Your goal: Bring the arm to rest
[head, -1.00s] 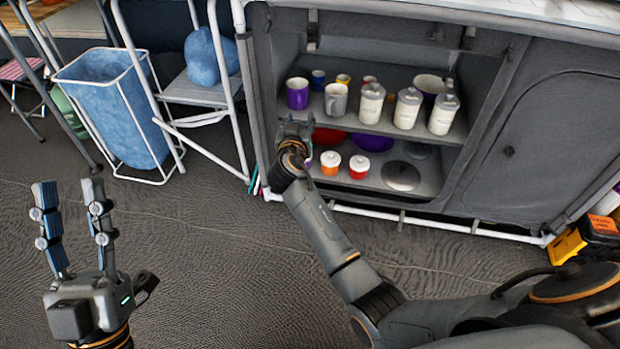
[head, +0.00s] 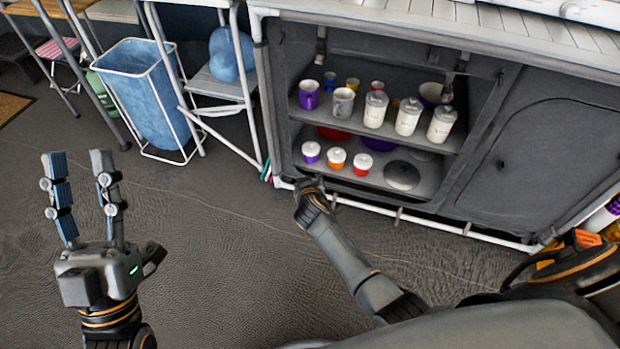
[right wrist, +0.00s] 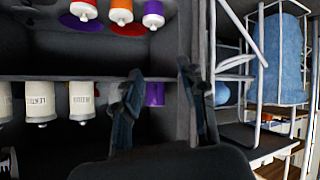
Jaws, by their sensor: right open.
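My right arm reaches from the lower right toward the open cabinet (head: 278,120). Its gripper (head: 311,184) is at the cabinet's lower front edge, small and partly hidden by its own wrist in the head view. In the right wrist view, which appears upside down, the right fingers (right wrist: 160,88) are apart with nothing held between them. My left gripper (head: 80,163) is raised over the floor at the left, its fingers pointing up, open and empty.
The upper shelf holds mugs and white canisters (head: 408,117). The lower shelf holds a purple jar (head: 311,152), an orange jar (head: 336,159), a red jar (head: 362,164) and a lid (head: 402,175). A blue hamper (head: 150,95) and a folding chair (head: 215,88) stand left. The floor between is clear.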

